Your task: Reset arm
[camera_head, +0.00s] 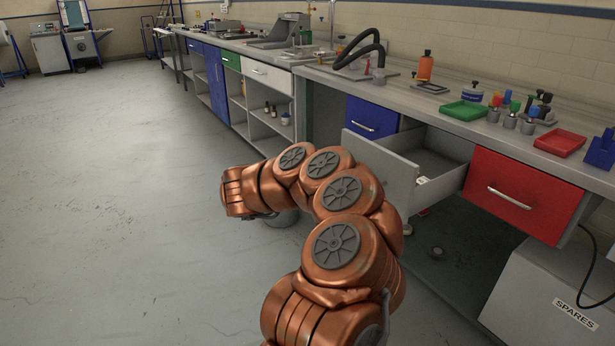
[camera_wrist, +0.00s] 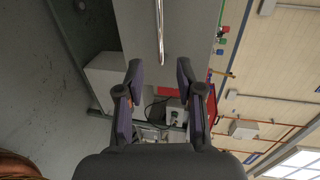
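My arm, copper-coloured, reaches up from the bottom of the head view and bends left in front of the bench. My gripper (camera_wrist: 159,72) shows in the wrist view with its two dark fingers apart and nothing held between them. In the head view I cannot make out its fingers. A grey drawer (camera_head: 381,173) stands pulled out from the bench, just behind my arm. In the wrist view a grey front with a chrome handle (camera_wrist: 160,32) lies beyond the fingertips, apart from them.
A red drawer (camera_head: 520,192) and a blue drawer (camera_head: 371,118) are shut beside the open one. The bench top holds a green tray (camera_head: 465,110), a red tray (camera_head: 559,143) and an orange bottle (camera_head: 425,66). A grey spares box (camera_head: 540,290) stands lower right. The floor at left is clear.

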